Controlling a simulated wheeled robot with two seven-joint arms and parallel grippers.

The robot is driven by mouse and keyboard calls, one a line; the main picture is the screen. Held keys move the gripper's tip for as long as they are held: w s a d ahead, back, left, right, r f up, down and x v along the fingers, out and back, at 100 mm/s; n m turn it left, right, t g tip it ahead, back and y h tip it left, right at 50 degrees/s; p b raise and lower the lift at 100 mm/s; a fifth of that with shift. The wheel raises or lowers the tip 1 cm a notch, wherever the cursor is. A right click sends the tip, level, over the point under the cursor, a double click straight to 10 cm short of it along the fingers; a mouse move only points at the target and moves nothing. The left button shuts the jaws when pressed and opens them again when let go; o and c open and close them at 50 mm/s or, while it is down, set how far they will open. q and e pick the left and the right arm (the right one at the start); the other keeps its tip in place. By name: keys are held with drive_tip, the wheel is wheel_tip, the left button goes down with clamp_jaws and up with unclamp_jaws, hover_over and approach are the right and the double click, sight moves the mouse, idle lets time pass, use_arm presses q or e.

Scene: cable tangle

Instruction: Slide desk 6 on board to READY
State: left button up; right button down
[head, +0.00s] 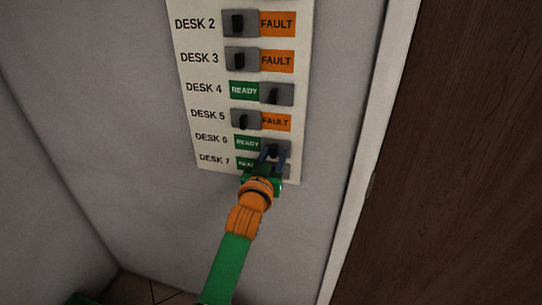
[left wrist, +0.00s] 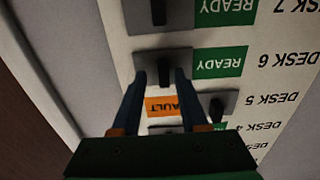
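The board (head: 212,100) is a white wall panel with labelled slide switches. In the desk 6 row, the green READY label (head: 247,143) shows and the grey slider sits to its right. The left wrist view shows this upside down: the desk 6 slider (left wrist: 180,54) with its black knob (left wrist: 166,74), beside the READY label (left wrist: 220,62). My left gripper (head: 273,154) is at the desk 6 slider, its two blue fingers open on either side of the knob, with gaps visible. The fingers partly hide that slider in the head view. My right gripper is not in view.
Desk 5 (head: 244,120) just above shows an orange FAULT label with its slider left. Desk 7 (head: 246,162) just below shows READY, partly hidden by my gripper. Desks 2 and 3 show FAULT; desk 4 shows READY. A brown door (head: 455,150) stands right; bare wall surrounds the board.

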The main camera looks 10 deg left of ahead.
use_arm(q)
drive_tip(key=shift+d, duration=0.1)
drive_tip(key=shift+s, duration=0.15)
drive_tip(key=shift+s+a, duration=0.2)
drive_tip(key=shift+s, duration=0.15)
drive_tip(key=s+b, duration=0.1)
drive_tip(key=s, duration=0.5)
